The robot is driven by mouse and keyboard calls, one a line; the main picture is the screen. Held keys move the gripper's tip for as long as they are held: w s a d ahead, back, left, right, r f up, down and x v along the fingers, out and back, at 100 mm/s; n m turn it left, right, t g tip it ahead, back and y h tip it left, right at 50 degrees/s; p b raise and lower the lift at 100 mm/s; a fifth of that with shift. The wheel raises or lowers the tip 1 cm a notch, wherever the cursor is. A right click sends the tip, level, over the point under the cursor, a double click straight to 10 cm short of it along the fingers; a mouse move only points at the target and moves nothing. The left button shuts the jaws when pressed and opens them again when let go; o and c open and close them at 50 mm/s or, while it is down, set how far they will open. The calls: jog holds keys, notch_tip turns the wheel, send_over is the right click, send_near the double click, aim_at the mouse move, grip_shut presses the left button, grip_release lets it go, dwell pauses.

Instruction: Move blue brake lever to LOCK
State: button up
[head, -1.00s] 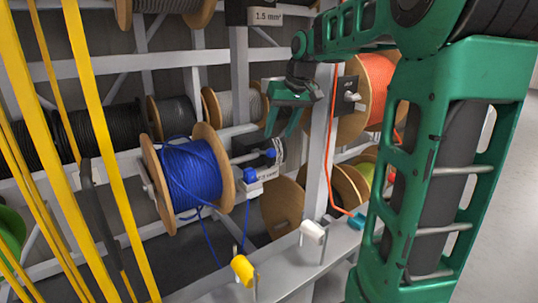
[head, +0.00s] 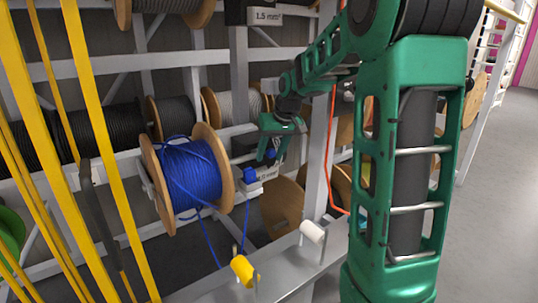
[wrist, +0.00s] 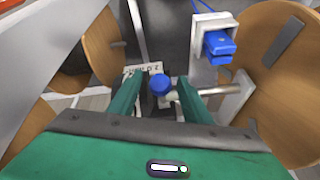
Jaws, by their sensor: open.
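The blue brake lever's round knob (wrist: 160,84) shows in the wrist view between my two fingers, with space on both sides. In the head view the knob (head: 270,154) is partly hidden by my gripper (head: 272,157), which points down over the dark brake box (head: 243,143) right of the blue reel. My gripper (wrist: 157,80) is open and holds nothing. A pale label plate (wrist: 150,69) with dark lettering lies just beyond the knob; I cannot read it clearly. The lever's shaft and exact setting are mostly hidden.
The blue cable reel (head: 190,178) hangs left of my gripper. A blue cable clamp (wrist: 217,46) on a white bracket sits close by my right finger. A grey post (head: 318,140) stands right of my gripper. Yellow bars (head: 105,130) cross the left.

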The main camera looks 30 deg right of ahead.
grip_shut()
